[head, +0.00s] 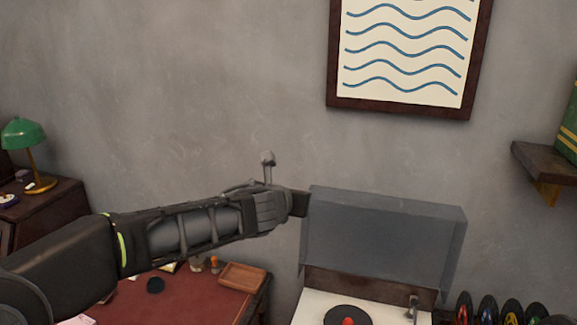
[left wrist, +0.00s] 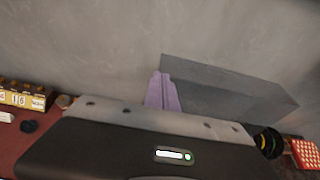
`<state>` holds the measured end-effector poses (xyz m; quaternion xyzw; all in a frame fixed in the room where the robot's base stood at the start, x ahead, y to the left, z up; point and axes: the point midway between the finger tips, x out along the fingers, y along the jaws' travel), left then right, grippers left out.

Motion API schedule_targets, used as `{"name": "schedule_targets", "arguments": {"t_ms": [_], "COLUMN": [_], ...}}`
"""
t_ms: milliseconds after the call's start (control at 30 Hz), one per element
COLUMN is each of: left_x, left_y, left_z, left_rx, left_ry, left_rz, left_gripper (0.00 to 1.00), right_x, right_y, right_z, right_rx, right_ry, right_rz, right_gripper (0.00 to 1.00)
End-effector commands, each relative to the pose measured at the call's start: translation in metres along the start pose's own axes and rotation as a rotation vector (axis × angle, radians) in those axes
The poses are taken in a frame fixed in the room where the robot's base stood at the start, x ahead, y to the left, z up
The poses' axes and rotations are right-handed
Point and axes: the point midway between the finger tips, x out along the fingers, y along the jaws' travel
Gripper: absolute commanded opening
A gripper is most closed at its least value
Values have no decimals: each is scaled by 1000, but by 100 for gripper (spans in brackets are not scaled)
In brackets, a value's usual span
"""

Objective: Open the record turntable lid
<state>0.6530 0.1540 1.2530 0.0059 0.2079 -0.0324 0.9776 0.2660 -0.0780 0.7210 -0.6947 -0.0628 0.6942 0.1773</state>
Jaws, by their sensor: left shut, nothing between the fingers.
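The turntable lid (head: 385,235) is a see-through grey cover, raised and tilted up at the back of the record turntable (head: 310,312). A black record with a red centre (head: 349,318) lies on the white deck below it. My left gripper (head: 300,204) is shut and empty at the lid's upper left edge. In the left wrist view the shut fingers (left wrist: 161,92) overlap the left end of the lid (left wrist: 225,90). I cannot tell whether they touch it. My right gripper is in neither view.
A desk with a red top (head: 190,298) and a small wooden tray (head: 243,276) is left of the turntable. Several records (head: 488,309) stand at its right. A shelf (head: 545,163) juts from the wall at right. A green lamp (head: 24,135) stands far left.

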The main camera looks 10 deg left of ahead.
Motion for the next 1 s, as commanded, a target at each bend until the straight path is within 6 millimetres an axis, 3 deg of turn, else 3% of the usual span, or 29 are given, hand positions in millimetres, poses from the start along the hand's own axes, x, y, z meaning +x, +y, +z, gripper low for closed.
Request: {"name": "schedule_targets", "arguments": {"t_ms": [67, 400, 1000], "left_x": [-11, -30, -33], "left_y": [0, 0, 0], "left_z": [21, 54, 58], "left_rx": [-1, -1, 0], "left_ry": [-1, 0, 2], "left_rz": [-1, 1, 0], "left_gripper": [0, 0, 0], "right_x": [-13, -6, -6], "right_y": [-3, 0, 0], "right_z": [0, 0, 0], "right_rx": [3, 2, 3], "right_ry": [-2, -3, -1], "right_rz": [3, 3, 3], "right_gripper": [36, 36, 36]}}
